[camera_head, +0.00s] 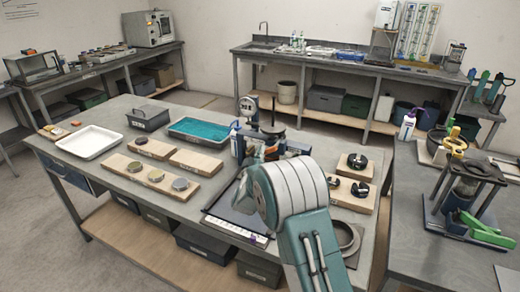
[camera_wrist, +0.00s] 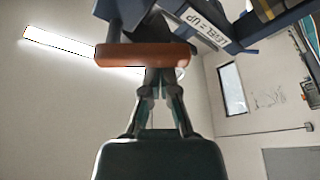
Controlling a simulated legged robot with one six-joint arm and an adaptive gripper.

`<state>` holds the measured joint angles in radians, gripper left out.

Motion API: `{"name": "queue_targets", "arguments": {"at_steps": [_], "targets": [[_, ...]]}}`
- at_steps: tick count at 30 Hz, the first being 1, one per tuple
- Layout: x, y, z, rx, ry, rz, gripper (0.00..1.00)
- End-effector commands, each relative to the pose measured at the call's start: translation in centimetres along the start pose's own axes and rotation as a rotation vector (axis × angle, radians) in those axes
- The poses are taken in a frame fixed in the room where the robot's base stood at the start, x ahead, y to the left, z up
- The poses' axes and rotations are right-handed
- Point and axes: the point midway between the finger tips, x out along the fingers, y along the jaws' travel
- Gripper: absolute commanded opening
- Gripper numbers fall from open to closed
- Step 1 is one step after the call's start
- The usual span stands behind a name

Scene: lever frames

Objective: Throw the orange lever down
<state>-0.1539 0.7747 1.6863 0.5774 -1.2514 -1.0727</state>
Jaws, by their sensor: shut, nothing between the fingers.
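The orange lever (camera_wrist: 145,55) shows in the wrist view as a bar lying crosswise, with a dark blue frame (camera_wrist: 125,12) around and beyond it. My gripper (camera_wrist: 161,78) is shut and empty, its fingertips close to the bar and partly hidden behind it in the picture. I cannot tell whether they touch. A white label (camera_wrist: 200,22) reading "LEVEL = UP" is on the frame. In the head view, the lever frame (camera_head: 240,145) stands on the central bench, partly hidden by my arm. The lever and my gripper cannot be made out there.
The central bench (camera_head: 222,188) also holds a white tray (camera_head: 88,142), a teal tray (camera_head: 203,130), wooden boards with discs (camera_head: 150,175) and boards with black parts (camera_head: 354,180). A second bench (camera_head: 405,235) with clamps and tools stands at the right.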

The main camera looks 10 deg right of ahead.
Motion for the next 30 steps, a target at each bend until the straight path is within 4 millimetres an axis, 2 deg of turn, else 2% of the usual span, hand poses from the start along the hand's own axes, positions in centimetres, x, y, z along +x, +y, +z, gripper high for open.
{"name": "queue_targets", "arguments": {"at_steps": [21, 27, 30], "targets": [[-0.8, -0.3, 2.4, -0.626, 0.001, -0.219, 0.0], [-1.0, -0.2, 2.9, -0.754, 0.001, -0.264, 0.0], [-1.1, -0.2, 3.1, -0.765, 0.0, -0.268, 0.0]]}}
